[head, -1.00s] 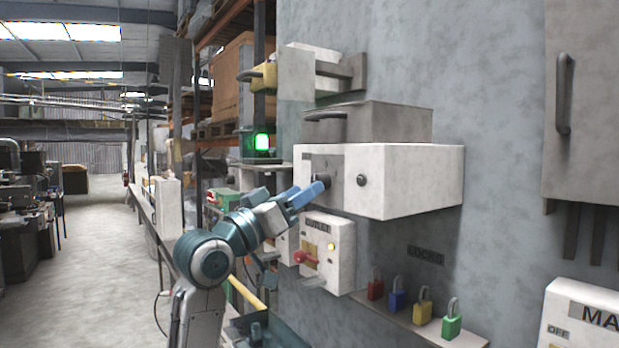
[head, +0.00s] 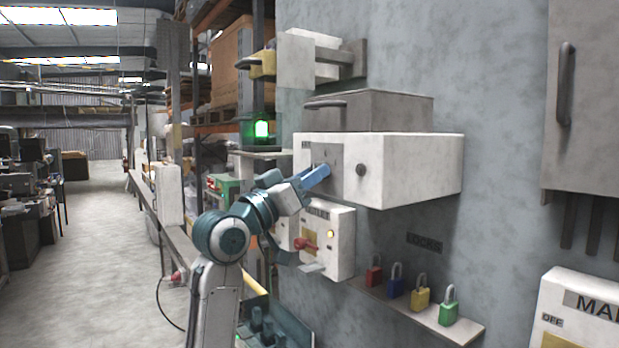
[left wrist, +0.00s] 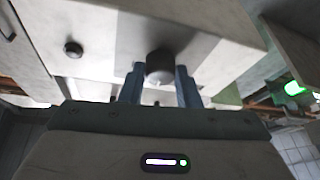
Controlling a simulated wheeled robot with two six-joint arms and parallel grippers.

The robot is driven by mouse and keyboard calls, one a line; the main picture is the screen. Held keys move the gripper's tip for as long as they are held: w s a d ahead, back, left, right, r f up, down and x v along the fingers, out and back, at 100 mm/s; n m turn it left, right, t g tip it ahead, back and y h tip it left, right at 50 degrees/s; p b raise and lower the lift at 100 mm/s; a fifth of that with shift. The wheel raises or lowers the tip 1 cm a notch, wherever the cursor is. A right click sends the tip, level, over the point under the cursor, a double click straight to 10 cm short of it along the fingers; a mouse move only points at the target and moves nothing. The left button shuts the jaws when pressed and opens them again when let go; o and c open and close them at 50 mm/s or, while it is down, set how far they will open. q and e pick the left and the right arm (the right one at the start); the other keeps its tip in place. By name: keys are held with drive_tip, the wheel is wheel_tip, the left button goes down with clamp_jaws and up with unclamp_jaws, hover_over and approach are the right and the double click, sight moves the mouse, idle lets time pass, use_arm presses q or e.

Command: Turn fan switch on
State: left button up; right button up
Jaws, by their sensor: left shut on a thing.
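A white switch box (head: 410,168) with a grey front panel (head: 356,172) is mounted on the wall. My left gripper (head: 322,172) is at this panel in the head view, with its blue fingers pointing at it. In the left wrist view, my left gripper (left wrist: 160,82) has its two fingers on either side of a dark round knob (left wrist: 160,64), shut on it. The head view hides most of this knob behind the fingers. A small dark button (head: 361,170) sits to the right on the same box; it also shows in the left wrist view (left wrist: 72,49). My right gripper is not in view.
Below is an outlet box (head: 338,240) with a red handle (head: 306,245). A shelf (head: 440,324) holds several coloured padlocks to the right. A grey box (head: 385,110) sits above the switch box. A green lamp (head: 262,129) glows behind.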

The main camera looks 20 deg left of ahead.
use_arm(q)
drive_tip(key=m+g+h+b, duration=0.2)
drive_tip(key=m+b, duration=0.1)
drive_tip(key=m, duration=0.2)
drive_tip(key=m+g+h+b, duration=0.2)
drive_tip(key=m+b, duration=0.1)
drive_tip(key=m, duration=0.3)
drive_tip(key=m+g+h+b, duration=0.2)
drive_tip(key=m+b, duration=0.1)
drive_tip(key=m, duration=0.3)
drive_tip(key=shift+w+a+r, duration=0.1)
drive_tip(key=shift+w+a, duration=0.15)
drive_tip(key=shift+a, duration=0.1)
drive_tip(key=shift+m+g, duration=0.3)
drive_tip(key=shift+g, duration=0.1)
drive_tip(key=o, duration=1)
drive_tip(key=shift+c, duration=0.2)
